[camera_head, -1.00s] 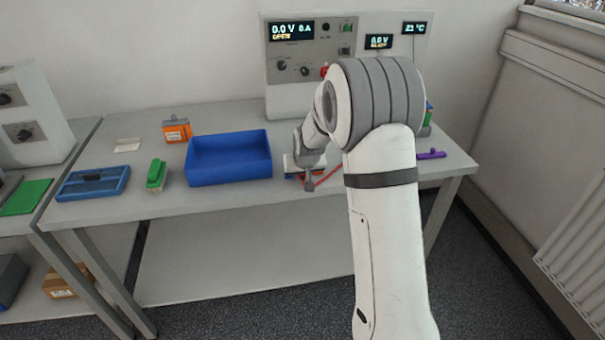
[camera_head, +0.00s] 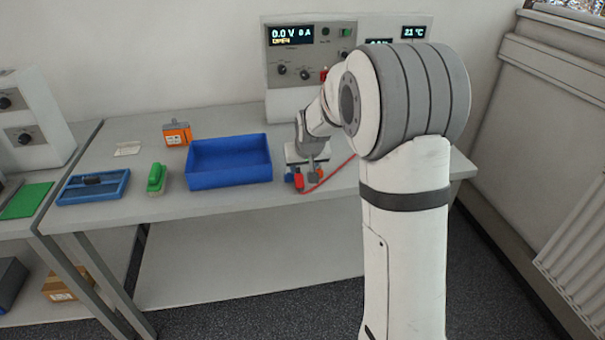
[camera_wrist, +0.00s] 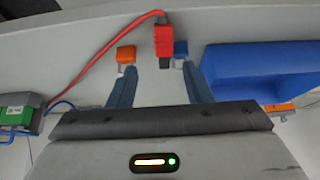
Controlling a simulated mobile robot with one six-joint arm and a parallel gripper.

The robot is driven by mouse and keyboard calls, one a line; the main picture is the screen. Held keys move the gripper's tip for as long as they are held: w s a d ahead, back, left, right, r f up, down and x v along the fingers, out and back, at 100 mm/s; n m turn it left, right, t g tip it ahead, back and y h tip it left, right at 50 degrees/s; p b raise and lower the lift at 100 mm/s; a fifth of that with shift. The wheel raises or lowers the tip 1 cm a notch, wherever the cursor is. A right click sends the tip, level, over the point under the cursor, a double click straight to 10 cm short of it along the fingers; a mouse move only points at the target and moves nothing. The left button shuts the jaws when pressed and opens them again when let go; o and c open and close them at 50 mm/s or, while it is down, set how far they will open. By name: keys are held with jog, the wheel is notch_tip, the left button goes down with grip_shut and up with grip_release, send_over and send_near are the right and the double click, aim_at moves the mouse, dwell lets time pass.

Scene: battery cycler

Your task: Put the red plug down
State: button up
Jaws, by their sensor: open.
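The red plug (camera_wrist: 163,42) lies on the table just beyond my gripper in the wrist view, apart from both fingers. A red cable (camera_wrist: 105,42) curves away from it to the left. In the head view the plug (camera_head: 299,183) shows small near the table's front edge, with the cable (camera_head: 335,172) running right behind my arm. My gripper (camera_wrist: 160,68) is open and empty, its fingers on either side of the line to the plug. In the head view my gripper (camera_head: 306,168) is low over the table, its fingers partly hard to make out.
An orange block (camera_wrist: 126,55) and a blue block (camera_wrist: 181,48) flank the plug closely. The blue bin (camera_head: 230,181) stands to the left. The cycler (camera_head: 300,88) stands behind. A green object (camera_head: 156,178) and a blue tray (camera_head: 92,197) are farther left.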

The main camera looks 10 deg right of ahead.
jog(key=s+r, duration=0.4)
jog(key=s, duration=0.5)
jog(key=s+r+g, duration=0.1)
jog(key=s+r, duration=0.2)
jog(key=s, duration=0.5)
jog(key=shift+s+r, duration=0.35)
jog(key=shift+r, duration=0.05)
jog(key=s, duration=0.5)
jog(key=s+f+g, duration=0.1)
jog(key=s, duration=0.5)
jog(key=s+f+g, duration=0.1)
jog(key=s, duration=0.5)
jog(key=shift+d, duration=0.1)
jog(key=shift+c, duration=1)
